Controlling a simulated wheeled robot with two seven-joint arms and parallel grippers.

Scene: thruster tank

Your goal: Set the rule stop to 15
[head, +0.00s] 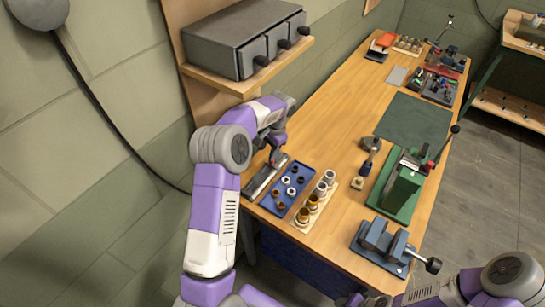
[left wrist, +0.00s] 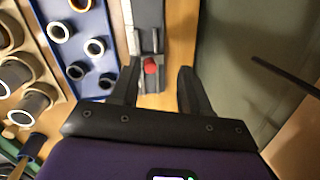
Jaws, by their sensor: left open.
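The rule (head: 264,179) is a long grey metal bar lying at the near left edge of the workbench. In the left wrist view the rule (left wrist: 149,18) runs away from my left gripper, and a dark stop with a red knob (left wrist: 150,65) sits on it. The scale numbers are too small to read. My left gripper (head: 276,158) is over the far end of the rule in the head view. In the left wrist view the open fingers of the left gripper (left wrist: 157,76) are on either side of the red knob, with nothing held. My right gripper is not visible.
A blue tray (head: 271,204) of rings and a wooden rack (head: 303,222) of cylinders stand right of the rule. A green press (head: 402,190) and a blue-grey vise (head: 381,245) stand farther right.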

